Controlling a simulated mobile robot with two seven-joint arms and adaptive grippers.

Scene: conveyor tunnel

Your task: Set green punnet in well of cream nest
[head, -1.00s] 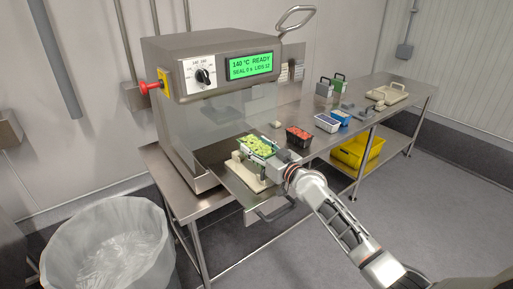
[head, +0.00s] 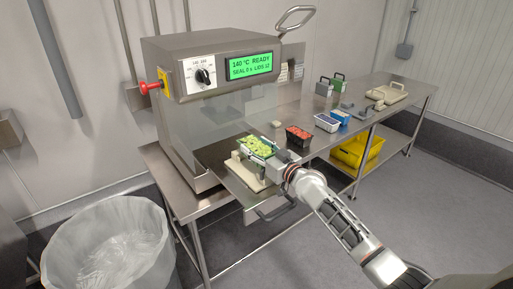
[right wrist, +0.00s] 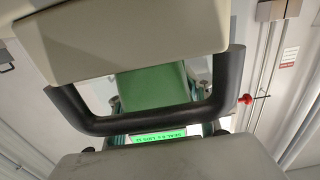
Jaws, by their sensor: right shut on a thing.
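The green punnet (head: 257,146), filled with light green pieces, is at the front of the machine in the head view. My right gripper (head: 284,157) is shut on its right side. The cream nest (head: 248,175) lies directly below and slightly left of the punnet, on the metal drawer. The punnet covers most of the nest's well, so I cannot tell whether it touches the nest. In the right wrist view, a plain green surface (right wrist: 152,88), apparently the punnet's wall, shows behind a dark bar. My left gripper is not in view.
The sealing machine (head: 215,105) stands behind the drawer. A red-filled punnet (head: 298,136), a white tray (head: 327,123) and a blue container (head: 341,116) stand to the right on the steel table. A yellow crate (head: 355,151) is on the shelf below. A lined bin (head: 107,245) stands front left.

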